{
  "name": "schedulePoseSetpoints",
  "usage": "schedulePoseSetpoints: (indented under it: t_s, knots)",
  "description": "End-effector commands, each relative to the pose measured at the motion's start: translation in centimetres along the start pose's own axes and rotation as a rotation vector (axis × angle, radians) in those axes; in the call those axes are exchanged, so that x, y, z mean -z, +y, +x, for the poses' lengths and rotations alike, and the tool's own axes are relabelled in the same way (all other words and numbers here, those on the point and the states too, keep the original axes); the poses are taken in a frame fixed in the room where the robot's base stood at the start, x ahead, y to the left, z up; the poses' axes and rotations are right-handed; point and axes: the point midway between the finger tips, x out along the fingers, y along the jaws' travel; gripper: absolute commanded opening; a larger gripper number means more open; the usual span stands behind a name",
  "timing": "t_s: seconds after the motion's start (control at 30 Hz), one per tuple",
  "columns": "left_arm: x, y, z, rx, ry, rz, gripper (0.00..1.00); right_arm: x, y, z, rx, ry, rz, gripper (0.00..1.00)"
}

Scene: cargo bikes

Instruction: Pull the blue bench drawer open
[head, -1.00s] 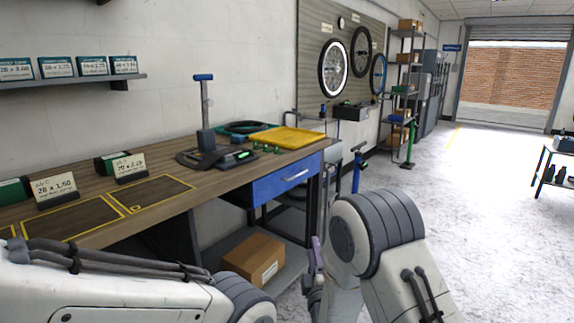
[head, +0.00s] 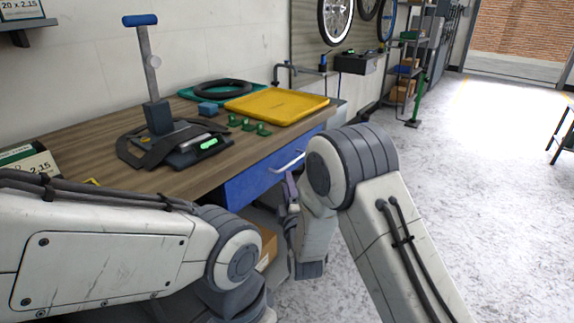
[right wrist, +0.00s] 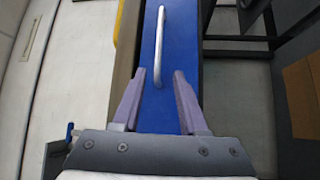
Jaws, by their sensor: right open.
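The blue drawer (head: 240,187) sits under the right end of the wooden bench (head: 60,130) and looks shut. Its silver bar handle (head: 288,163) is on the front face. In the right wrist view the blue front (right wrist: 178,65) runs up the middle, with the handle (right wrist: 159,45) lengthwise on it. My right gripper (head: 288,190) is just in front of the drawer. Its purple fingers (right wrist: 158,98) are open, and the handle's near end lies between and slightly beyond their tips. No contact shows. My left arm comes in at lower left; its gripper is not visible.
On the bench top are a yellow tray (head: 277,105), small green parts (head: 248,124), a dark stand with a blue-topped post (head: 150,90) and a black ring on a green tray (head: 222,88). A cardboard box (head: 268,247) is below. Open floor lies to the right.

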Motion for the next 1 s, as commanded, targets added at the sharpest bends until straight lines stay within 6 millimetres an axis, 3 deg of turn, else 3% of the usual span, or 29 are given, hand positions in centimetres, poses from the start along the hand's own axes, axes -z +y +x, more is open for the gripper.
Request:
schedulePoseSetpoints:
  t_s: [0.13,0.4,0.83,0.93,1.0]
  knots:
    - [0.0,0.0,0.2,0.0,0.0,0.0,1.0,-1.8,0.3,2.8,-0.006,-0.024,-0.002,0.43]
    - [0.0,0.0,0.5,0.0,0.0,0.0,1.0,-2.2,0.3,6.8,-0.004,-0.027,-0.003,0.43]
    - [0.0,0.0,0.5,0.0,0.0,0.0,1.0,-2.0,0.3,7.9,-0.003,-0.023,-0.003,0.43]
    - [0.0,0.0,0.5,0.0,0.0,0.0,1.0,-1.9,0.3,7.9,-0.002,-0.023,-0.003,0.04]
    - [0.0,0.0,0.5,0.0,0.0,0.0,1.0,-1.9,0.3,7.9,-0.002,-0.023,-0.003,0.0]
